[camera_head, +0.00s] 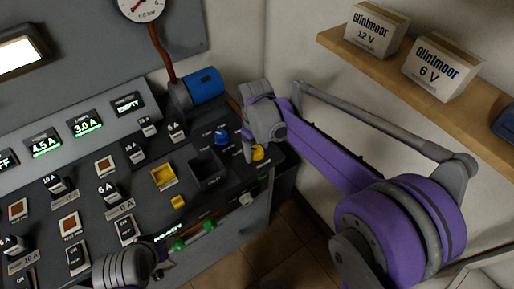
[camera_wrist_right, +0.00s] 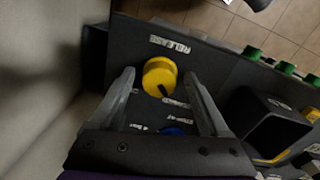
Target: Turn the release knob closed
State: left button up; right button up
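The release knob (camera_head: 258,152) is a round yellow knob at the right end of the dark console, partly hidden by my gripper in the head view. In the right wrist view the yellow knob (camera_wrist_right: 159,76) sits beside a white RELEASE label (camera_wrist_right: 169,44). My right gripper (camera_head: 257,142) points down over it. In the wrist view its fingers (camera_wrist_right: 158,82) are apart, one on each side of the knob, with a visible gap on both sides. Small labels near the knob are too blurred to read. Part of my left arm (camera_head: 125,268) shows at the bottom left; its fingertips are not clear.
A blue knob (camera_head: 221,135) and a dark open socket (camera_head: 206,168) lie close left of the release knob. Green parts (camera_head: 194,236) line the console's front edge. A wooden shelf (camera_head: 335,43) with two boxes is on the right wall.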

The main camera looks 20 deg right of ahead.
aim_at(256, 151)
notch_tip(256, 151, up, 11)
jog(key=shift+a+p, duration=0.15)
jog(key=shift+p, duration=0.25)
jog(key=shift+s+f, duration=0.1)
dwell(0.6)
jog(key=s+d+f+m+t, duration=0.1)
jog(key=s+f+m, duration=0.1)
jog(key=s, duration=0.4)
jog(key=s+d+f+m+t+p, duration=0.1)
jog(key=s+d+f+m+t, duration=0.1)
jog(key=s, duration=0.5)
jog(key=s+d+f+m+t+p, duration=0.1)
jog(key=s+d+f+m+t, duration=0.1)
jog(key=s, duration=0.5)
jog(key=shift+s+f, duration=0.2)
jog(key=shift+f, duration=0.6)
